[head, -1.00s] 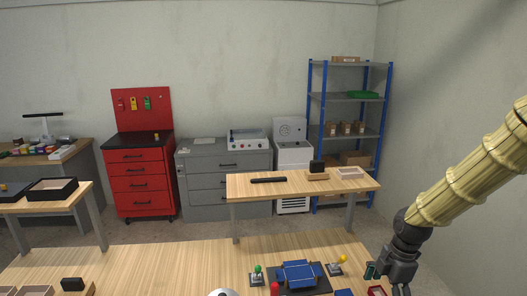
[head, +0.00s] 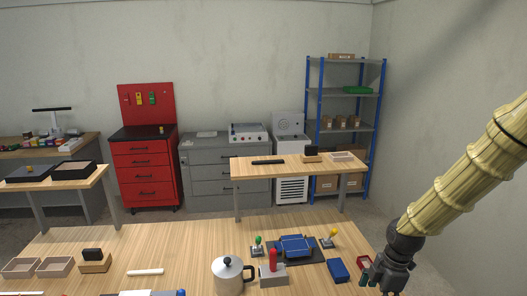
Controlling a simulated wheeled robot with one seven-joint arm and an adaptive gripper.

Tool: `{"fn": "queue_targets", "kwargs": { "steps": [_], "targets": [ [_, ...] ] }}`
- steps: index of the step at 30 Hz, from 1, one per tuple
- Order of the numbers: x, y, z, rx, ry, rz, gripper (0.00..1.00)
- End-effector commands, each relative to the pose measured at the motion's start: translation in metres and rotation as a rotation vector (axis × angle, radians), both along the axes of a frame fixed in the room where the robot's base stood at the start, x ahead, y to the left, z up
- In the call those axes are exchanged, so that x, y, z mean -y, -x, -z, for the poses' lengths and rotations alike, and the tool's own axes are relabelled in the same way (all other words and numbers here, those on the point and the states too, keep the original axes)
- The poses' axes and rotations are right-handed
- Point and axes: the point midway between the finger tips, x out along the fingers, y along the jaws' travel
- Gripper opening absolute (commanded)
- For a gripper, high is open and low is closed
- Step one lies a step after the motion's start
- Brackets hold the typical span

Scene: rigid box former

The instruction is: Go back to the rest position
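My gripper (head: 376,287) hangs at the lower right in the head view, at the right end of the near wooden table (head: 190,247). Its dark fingers point down, and I see nothing held between them. The fingertips are small and partly cut by the bottom edge, so I cannot tell how far apart they are. A small red open box (head: 364,262) is just beside the gripper, partly hidden by it. My arm comes in from the right edge in a yellowish sleeve.
The table holds a blue box form on a black fixture (head: 296,246), green-knobbed (head: 258,243) and yellow-knobbed (head: 331,236) clamps, a blue block (head: 338,270), a red-handled tool (head: 273,262), a moka pot (head: 228,274) and trays (head: 55,267). A second table (head: 290,166) stands behind.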

Motion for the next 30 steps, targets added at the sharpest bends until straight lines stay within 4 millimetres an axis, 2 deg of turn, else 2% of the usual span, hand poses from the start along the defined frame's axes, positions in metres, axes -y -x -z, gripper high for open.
{"fn": "queue_targets", "kwargs": {
  "steps": [8, 11, 14, 21, 30],
  "targets": [
    [-0.017, 0.022, 0.061, -0.03, -0.008, 0.17, 1.0],
    [-0.026, 0.034, 0.092, -0.045, -0.01, 0.263, 1.0],
    [-0.036, 0.052, 0.131, -0.065, -0.01, 0.385, 1.0],
    [-0.058, 0.107, 0.223, -0.107, 0.006, 0.719, 1.0],
    [-0.073, 0.189, 0.319, -0.136, 0.051, 1.127, 1.0]
  ]
}}
